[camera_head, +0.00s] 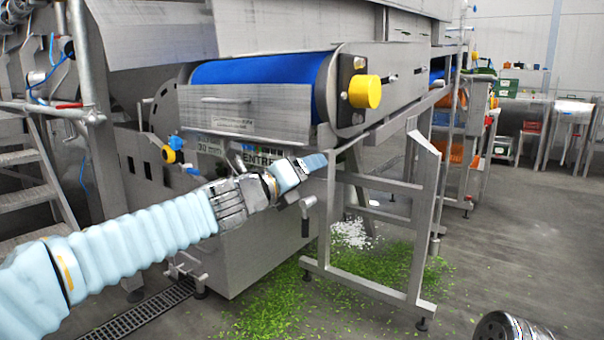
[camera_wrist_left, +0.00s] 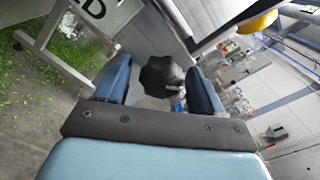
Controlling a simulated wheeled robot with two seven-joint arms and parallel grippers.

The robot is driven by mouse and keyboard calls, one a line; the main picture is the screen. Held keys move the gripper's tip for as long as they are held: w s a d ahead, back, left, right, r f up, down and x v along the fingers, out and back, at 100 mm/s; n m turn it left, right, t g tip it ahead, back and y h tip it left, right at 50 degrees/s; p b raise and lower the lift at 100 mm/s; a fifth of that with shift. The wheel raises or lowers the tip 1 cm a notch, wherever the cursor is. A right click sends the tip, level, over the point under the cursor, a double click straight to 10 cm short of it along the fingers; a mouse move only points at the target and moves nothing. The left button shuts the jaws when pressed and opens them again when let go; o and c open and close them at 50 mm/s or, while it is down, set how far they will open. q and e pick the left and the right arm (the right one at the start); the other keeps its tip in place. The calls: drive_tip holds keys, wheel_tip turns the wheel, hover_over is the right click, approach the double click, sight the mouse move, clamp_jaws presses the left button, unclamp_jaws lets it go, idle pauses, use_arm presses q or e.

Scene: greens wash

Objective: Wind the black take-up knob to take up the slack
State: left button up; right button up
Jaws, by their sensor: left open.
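The black take-up knob (camera_wrist_left: 162,76) shows in the left wrist view, lobed and dark, between the two blue fingers of my left gripper (camera_wrist_left: 160,92). The fingers are open, with a gap visible on each side of the knob. In the head view my left gripper (camera_head: 312,164) reaches in from the left, below the end of the blue conveyor belt (camera_head: 262,75). I cannot make out the black knob in the head view. My right gripper is in neither view.
A yellow round cap (camera_head: 365,91) sticks out of the conveyor's end plate above my gripper. A steel leg frame (camera_head: 424,200) stands right of it. Green leaf scraps (camera_head: 285,305) lie on the floor. Steps (camera_head: 25,190) stand at the left. The floor at right is mostly open.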

use_arm(q)
drive_tip(key=v, duration=1.3)
drive_tip(key=shift+s+a+p, duration=0.25)
drive_tip(key=shift+s+p, duration=0.05)
drive_tip(key=shift+p, duration=0.1)
